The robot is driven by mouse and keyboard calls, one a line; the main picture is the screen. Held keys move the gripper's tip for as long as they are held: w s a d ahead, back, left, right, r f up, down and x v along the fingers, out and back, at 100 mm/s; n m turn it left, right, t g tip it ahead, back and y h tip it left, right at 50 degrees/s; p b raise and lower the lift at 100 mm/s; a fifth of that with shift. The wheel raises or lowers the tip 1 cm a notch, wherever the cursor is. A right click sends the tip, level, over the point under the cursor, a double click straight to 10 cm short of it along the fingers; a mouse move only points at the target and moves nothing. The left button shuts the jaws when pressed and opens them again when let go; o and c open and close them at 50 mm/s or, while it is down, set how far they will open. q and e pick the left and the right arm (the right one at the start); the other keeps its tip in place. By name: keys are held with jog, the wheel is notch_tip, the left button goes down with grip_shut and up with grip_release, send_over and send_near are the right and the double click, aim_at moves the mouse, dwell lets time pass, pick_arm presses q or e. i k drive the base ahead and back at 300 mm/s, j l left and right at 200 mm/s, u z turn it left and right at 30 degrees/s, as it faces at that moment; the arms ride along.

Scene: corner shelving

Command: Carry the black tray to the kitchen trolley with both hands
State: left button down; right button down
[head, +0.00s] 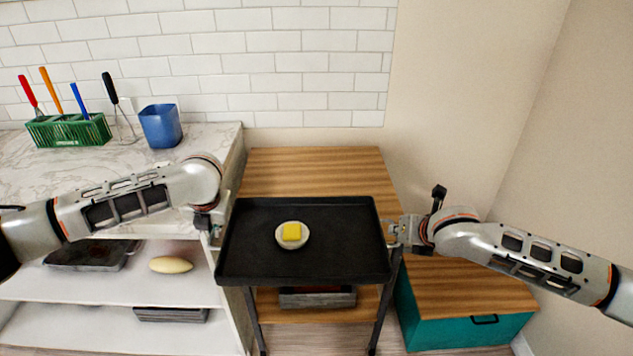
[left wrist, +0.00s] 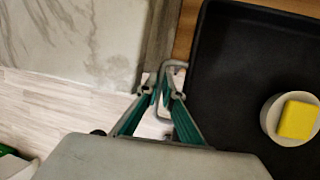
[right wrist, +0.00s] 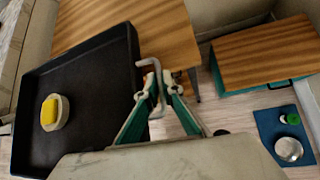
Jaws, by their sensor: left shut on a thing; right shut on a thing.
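The black tray (head: 340,255) is held level between my two grippers, in front of and over the wooden-topped kitchen trolley (head: 310,170). A small white dish (head: 282,241) with a yellow block (head: 292,231) sits on the tray, left of its middle. My left gripper (head: 214,228) is shut on the tray's left handle, a grey bar that shows in the left wrist view (left wrist: 172,64). My right gripper (head: 396,231) is shut on the right handle, which shows in the right wrist view (right wrist: 150,64). Whether the tray touches the trolley top is hidden.
A marble counter (head: 60,180) at left holds a green utensil rack (head: 68,131) and a blue cup (head: 160,125). Its side stands close to my left gripper. A teal cabinet with a wooden top (head: 470,290) stands at right. The trolley's lower shelf holds a grey box (head: 318,298).

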aim_at(307, 188)
jog(key=i, duration=0.95)
